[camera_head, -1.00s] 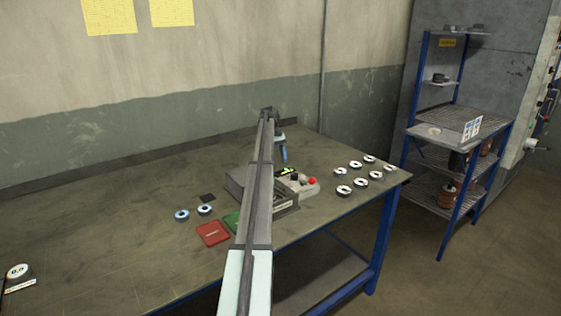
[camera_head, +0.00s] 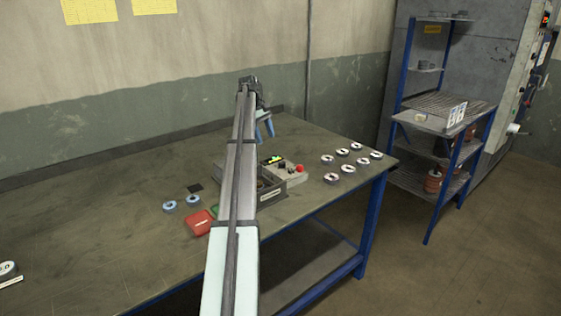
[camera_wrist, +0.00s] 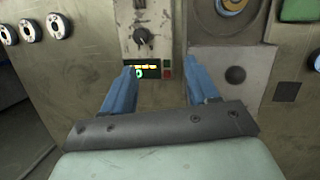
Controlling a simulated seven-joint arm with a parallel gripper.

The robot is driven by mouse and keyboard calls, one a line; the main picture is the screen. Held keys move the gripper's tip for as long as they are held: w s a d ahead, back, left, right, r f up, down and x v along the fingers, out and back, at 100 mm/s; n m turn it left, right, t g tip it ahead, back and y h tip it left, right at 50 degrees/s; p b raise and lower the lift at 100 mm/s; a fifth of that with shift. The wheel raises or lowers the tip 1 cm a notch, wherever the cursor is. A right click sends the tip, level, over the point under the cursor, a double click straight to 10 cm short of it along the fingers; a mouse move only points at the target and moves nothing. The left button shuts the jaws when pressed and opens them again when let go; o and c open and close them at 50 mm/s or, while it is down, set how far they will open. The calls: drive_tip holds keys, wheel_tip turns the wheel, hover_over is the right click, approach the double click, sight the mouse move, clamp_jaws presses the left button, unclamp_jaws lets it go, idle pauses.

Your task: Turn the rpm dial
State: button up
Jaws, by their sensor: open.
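The control box (camera_head: 296,180) is light grey and sits on the bench beside a dark tray, partly behind my arm. It has a lit display (camera_head: 271,160), a red button (camera_head: 300,168) and a small dark knob. In the wrist view the dark rpm dial (camera_wrist: 143,38) has a pointer-like grip and stands beyond the lit display (camera_wrist: 145,71). My gripper (camera_head: 265,128) is above the bench, behind the box. Its blue fingers are apart and empty; in the wrist view my gripper (camera_wrist: 163,76) has its left fingertip overlapping the display's edge. The dial is ahead of the fingertips, not between them.
Several flap discs (camera_head: 331,180) lie right of the box. Two blue-rimmed discs (camera_head: 193,201), a red pad (camera_head: 198,223) and a partly hidden green pad (camera_head: 214,211) lie left of my arm. The dark tray (camera_head: 271,197) adjoins the box. A blue-framed shelf (camera_head: 400,100) stands right of the bench.

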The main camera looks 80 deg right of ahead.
sight(282, 162)
drive_tip(key=s+f+n+h, duration=0.1)
drive_tip(key=s+f+n, duration=0.1)
drive_tip(key=f+n, duration=0.2)
drive_tip(key=s+d+f+n+h, duration=0.1)
drive_tip(key=s+f+n, duration=0.1)
drive_tip(key=f+n, duration=0.2)
drive_tip(key=s+f+n, duration=0.2)
drive_tip(key=f+n, duration=0.2)
drive_tip(key=n, duration=0.1)
drive_tip(key=shift+s+d+f+n+g+h, duration=0.2)
drive_tip(key=shift+s+n+g+h, duration=0.1)
drive_tip(key=shift+n+h, duration=0.1)
idle(0.5)
drive_tip(key=c, duration=1)
